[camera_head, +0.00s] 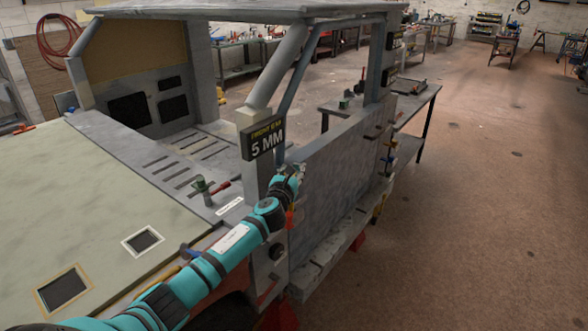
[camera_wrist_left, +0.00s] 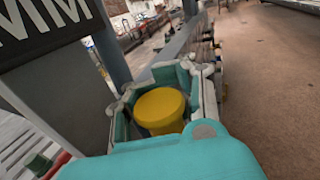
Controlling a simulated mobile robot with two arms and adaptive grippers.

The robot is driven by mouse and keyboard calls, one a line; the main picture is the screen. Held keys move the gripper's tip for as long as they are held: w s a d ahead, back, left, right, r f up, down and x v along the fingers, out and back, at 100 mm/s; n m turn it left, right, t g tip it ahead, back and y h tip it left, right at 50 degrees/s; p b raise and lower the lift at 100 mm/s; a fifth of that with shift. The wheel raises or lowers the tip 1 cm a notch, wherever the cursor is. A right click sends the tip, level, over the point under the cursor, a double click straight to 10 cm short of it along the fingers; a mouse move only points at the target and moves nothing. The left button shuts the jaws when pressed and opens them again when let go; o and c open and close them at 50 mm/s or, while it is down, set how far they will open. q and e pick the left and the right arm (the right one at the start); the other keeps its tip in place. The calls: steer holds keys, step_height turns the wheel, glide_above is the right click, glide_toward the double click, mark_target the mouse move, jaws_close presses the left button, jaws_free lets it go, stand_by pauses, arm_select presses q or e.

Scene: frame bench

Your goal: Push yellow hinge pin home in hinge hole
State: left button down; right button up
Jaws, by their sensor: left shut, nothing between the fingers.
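The yellow hinge pin shows in the left wrist view as a round yellow head (camera_wrist_left: 160,106), framed by the teal and grey fingers of my left gripper (camera_head: 290,172). I cannot tell how deep the pin sits, and the hinge hole is hidden. In the head view my left gripper is at the front post of the grey vehicle frame (camera_head: 330,185), just below the "5 MM" sign (camera_head: 264,139). Its fingers are shut with nothing gripped between them. In that view I cannot make out the pin. My right gripper is not in view.
The sign also shows close by in the left wrist view (camera_wrist_left: 40,30). A green and red clamp (camera_head: 208,190) stands on the ledge left of the post. The pale hood (camera_head: 100,200) lies left of my arm. Open floor (camera_head: 490,220) is to the right.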

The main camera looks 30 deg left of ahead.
arm_select(q)
steer(key=shift+f+b, duration=1.25)
steer(key=shift+f, duration=0.2)
steer(key=shift+r, duration=0.1)
steer(key=shift+r+p, duration=1.9)
steer(key=shift+p, duration=0.2)
stand_by(0.4)
steer(key=shift+f+b, duration=1.45)
steer(key=shift+f, duration=0.5)
steer(key=c, duration=1)
jaws_free()
steer(key=shift+f, duration=0.15)
steer(key=shift+c, duration=0.2)
